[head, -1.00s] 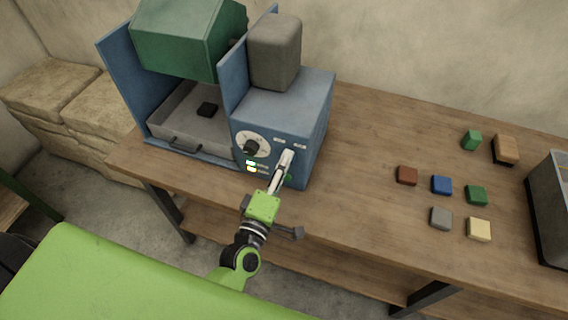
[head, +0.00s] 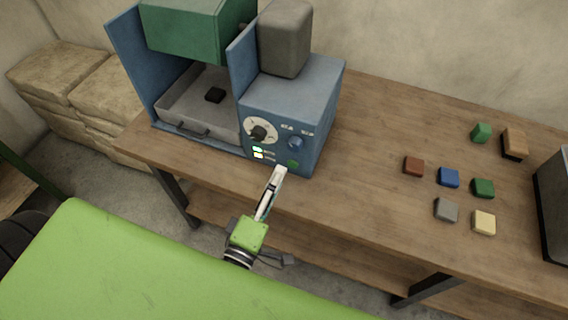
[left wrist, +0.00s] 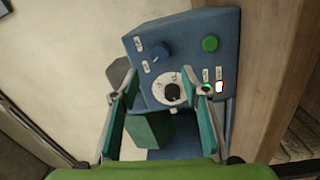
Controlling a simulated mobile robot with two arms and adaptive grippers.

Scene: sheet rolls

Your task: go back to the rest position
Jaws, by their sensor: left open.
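My left gripper (head: 279,172) is open and empty, in front of the blue machine's control panel and apart from it in the head view. In the left wrist view its two fingers (left wrist: 164,92) stand apart with the panel beyond them. The blue machine (head: 292,92) stands on the wooden table. Its panel has a dial with a black knob (head: 258,132), a blue knob (head: 296,144), a green button (head: 293,164) and small lit lamps (head: 258,151). My right gripper is not in view.
The machine's grey tray (head: 172,104) holds a small black block (head: 215,95), under a green roller housing (head: 195,30). Several coloured blocks, such as a blue one (head: 448,177), lie on the table's right (head: 370,150). A grey bin (head: 553,205) stands at the right edge.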

